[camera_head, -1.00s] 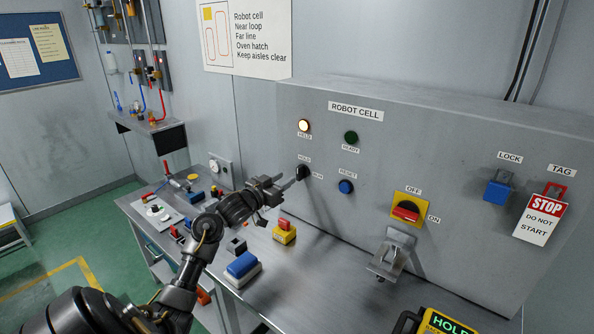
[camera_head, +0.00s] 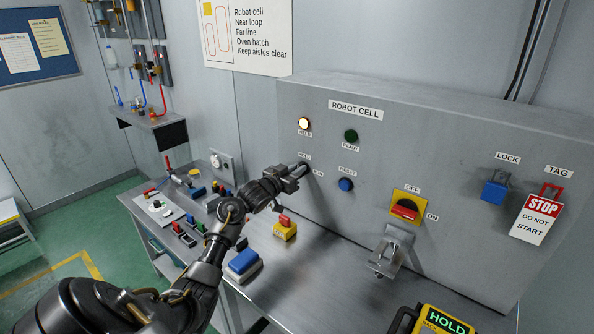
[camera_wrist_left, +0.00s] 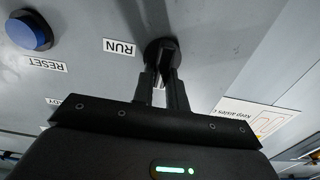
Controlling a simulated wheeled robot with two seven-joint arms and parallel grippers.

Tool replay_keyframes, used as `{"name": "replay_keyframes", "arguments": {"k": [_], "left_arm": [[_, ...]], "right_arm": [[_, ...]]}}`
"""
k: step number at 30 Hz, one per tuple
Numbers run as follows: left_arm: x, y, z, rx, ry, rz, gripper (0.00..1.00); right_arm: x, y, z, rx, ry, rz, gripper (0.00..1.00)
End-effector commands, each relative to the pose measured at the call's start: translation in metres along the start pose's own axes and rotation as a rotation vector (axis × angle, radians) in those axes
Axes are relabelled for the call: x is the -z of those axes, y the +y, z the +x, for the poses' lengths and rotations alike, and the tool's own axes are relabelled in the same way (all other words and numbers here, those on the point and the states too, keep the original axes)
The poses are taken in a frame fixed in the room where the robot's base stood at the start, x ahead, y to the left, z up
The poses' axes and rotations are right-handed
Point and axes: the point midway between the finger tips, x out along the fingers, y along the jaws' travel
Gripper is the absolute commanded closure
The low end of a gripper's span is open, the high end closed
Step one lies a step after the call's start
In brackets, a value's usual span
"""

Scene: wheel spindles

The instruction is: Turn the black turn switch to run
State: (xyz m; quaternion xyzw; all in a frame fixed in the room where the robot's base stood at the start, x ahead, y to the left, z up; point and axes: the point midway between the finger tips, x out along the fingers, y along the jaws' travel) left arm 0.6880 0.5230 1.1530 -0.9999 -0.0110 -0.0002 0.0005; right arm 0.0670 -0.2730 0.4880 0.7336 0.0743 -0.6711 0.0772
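The black turn switch (camera_wrist_left: 160,52) is on the grey panel, beside its RUN label (camera_wrist_left: 119,47) in the left wrist view. In the head view my left gripper (camera_head: 301,169) reaches it and covers most of it. In the left wrist view my gripper's two fingers (camera_wrist_left: 162,75) are close together at the knob's ridge, one on each side. I cannot tell whether they press on it. The lamp (camera_head: 304,123) above the switch glows; the green lamp (camera_head: 351,136) is dark. My right gripper is not in view.
A blue reset button (camera_head: 346,185) is right of the switch. Farther right are a red and yellow rotary switch (camera_head: 404,209), a blue padlock (camera_head: 495,190) and a stop tag (camera_head: 538,217).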

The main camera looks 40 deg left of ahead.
Motion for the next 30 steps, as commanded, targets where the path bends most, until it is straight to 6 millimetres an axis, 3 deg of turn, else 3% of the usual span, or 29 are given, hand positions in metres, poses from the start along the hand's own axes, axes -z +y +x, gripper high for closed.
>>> {"name": "replay_keyframes", "arguments": {"k": [14, 30], "left_arm": [[-0.001, 0.001, 0.0, 0.0, 0.0, 0.064, 1.0], [-0.005, 0.006, 0.0, -0.001, 0.0, 0.515, 1.0]], "right_arm": [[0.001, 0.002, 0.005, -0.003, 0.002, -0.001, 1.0], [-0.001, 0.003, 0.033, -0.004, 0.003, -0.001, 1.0]]}}
